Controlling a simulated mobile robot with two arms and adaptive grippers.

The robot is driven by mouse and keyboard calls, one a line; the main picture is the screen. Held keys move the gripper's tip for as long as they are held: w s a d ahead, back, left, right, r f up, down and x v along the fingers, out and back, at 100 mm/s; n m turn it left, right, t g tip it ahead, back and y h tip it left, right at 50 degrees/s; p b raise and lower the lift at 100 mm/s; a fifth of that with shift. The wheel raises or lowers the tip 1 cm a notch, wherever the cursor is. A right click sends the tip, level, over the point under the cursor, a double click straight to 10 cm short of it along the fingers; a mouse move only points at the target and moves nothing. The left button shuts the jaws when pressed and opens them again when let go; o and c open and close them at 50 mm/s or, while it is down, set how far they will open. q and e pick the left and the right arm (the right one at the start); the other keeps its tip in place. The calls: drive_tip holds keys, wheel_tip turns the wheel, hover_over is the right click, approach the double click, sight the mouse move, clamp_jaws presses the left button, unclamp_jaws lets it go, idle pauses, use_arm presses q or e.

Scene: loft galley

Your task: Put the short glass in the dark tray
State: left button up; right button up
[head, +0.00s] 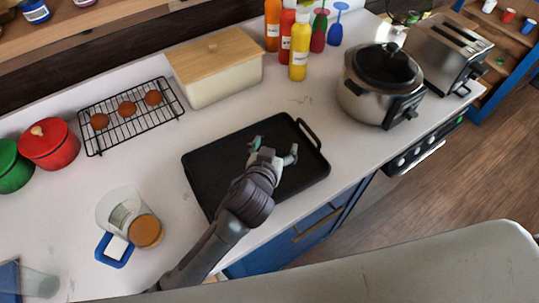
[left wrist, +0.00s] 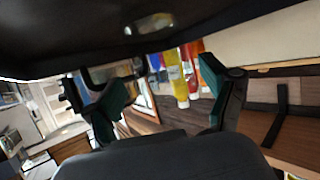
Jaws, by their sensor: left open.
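The dark tray (head: 225,160) lies on the white counter in the middle of the head view, with nothing visible on its bare parts. My left gripper (head: 274,152) is over the tray, its fingers spread and empty; its height above the tray is hard to judge. The left wrist view shows the open left gripper (left wrist: 160,100) with bottles in the background between its fingers. A clear glass (head: 40,283) is at the lower left of the head view, its lower end partly cut off, and looks like the short glass. My right gripper is not in view.
A cooling rack (head: 130,113), wooden-lidded box (head: 215,68), bottles (head: 299,60), and a steel pot (head: 360,95) surround the tray. Counter between jug and rack is clear.

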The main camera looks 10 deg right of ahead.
use_arm(q)
drive_tip(key=b+v, duration=0.1)
drive_tip(key=v, duration=1)
